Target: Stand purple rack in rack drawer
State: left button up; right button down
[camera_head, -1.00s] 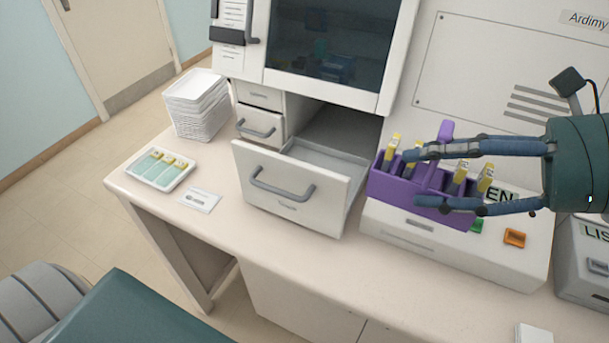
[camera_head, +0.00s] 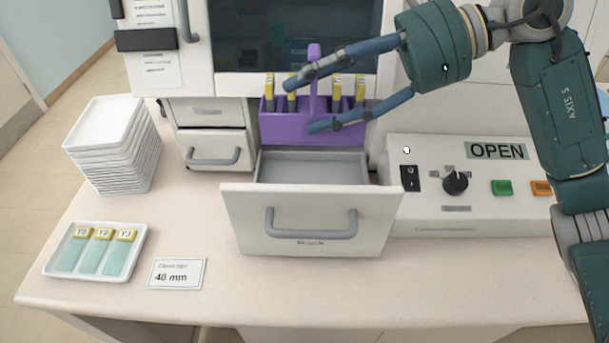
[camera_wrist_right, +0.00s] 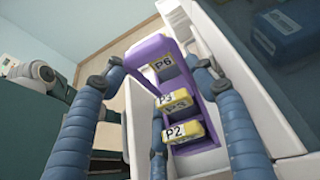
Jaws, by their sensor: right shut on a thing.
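The purple rack (camera_head: 275,130) is upright, with its handle at the top and several yellow-labelled slides in it. My right gripper (camera_head: 302,106) is shut on the rack, its fingers crossing the rack's front near the handle. The rack is over the back part of the open rack drawer (camera_head: 310,222); I cannot tell whether its base touches the drawer. In the right wrist view, the rack (camera_wrist_right: 148,50) sits between the fingers (camera_wrist_right: 158,80), with labels such as P6 and P2 readable and pale drawer walls around it. My left gripper is not in view.
A control box (camera_head: 430,215) with a knob and an OPEN sign stands right of the drawer. A closed drawer (camera_head: 214,150) and stacked white trays (camera_head: 110,150) are left. A slide tray (camera_head: 60,235) and a card (camera_head: 177,273) lie on the front-left counter.

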notch_tip(320, 180, down, 15)
jog(key=shift+f+p, duration=0.15)
jog(key=shift+p, duration=0.9)
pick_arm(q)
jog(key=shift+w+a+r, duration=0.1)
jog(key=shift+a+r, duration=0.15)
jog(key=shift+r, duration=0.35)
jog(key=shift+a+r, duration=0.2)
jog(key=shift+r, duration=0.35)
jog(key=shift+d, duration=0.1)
pick_arm(e)
jog(key=shift+f, duration=0.2)
jog(key=c, duration=1.1)
grip_release()
jog(key=shift+f, duration=0.1)
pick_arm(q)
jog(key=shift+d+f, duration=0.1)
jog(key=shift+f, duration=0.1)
pick_arm(e)
jog(key=o, duration=0.5)
jog(key=shift+c, duration=0.2)
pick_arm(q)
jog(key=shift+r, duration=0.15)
